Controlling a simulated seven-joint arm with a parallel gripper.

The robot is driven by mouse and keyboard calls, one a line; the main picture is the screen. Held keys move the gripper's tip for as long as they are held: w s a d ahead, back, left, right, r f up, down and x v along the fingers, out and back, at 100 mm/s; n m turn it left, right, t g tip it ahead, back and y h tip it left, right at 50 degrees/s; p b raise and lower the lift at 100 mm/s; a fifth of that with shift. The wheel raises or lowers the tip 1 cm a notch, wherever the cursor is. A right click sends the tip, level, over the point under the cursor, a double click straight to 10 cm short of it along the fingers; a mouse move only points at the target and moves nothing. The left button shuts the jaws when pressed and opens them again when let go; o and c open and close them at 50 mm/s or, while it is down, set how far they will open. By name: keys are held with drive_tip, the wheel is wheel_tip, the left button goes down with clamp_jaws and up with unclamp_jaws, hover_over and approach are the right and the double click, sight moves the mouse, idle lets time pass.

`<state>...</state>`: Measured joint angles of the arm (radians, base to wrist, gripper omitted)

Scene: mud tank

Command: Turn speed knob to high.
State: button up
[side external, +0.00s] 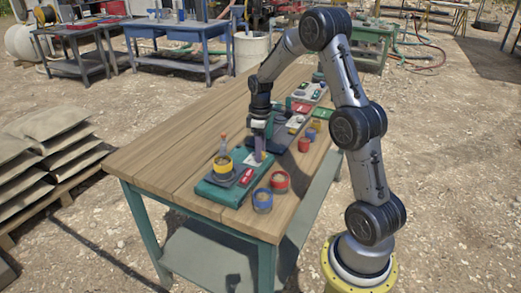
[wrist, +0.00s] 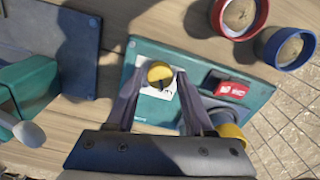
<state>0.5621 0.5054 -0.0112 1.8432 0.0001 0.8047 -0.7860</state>
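My gripper (wrist: 159,76) is open above the panel, with one finger on each side of the knob and a visible gap to both. I cannot tell how high the fingertips are above the knob. The knob's markings are too small to read.
The panel also carries a red switch (wrist: 233,89) and a grey and yellow cylinder (wrist: 229,131). A red cup (wrist: 216,14) and a blue cup (wrist: 300,64) stand near the panel. A green box (wrist: 28,85) and a dark blue panel (wrist: 80,45) lie to the left.

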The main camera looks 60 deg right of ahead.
clamp_jaws()
drive_tip(key=shift+m, duration=0.3)
drive_tip(key=m, duration=0.5)
drive_tip(key=shift+r, duration=0.1)
drive_tip(key=m, duration=0.6)
drive_tip(key=shift+m, duration=0.3)
idle(0.4)
drive_tip(key=shift+o, duration=1.8)
unclamp_jaws()
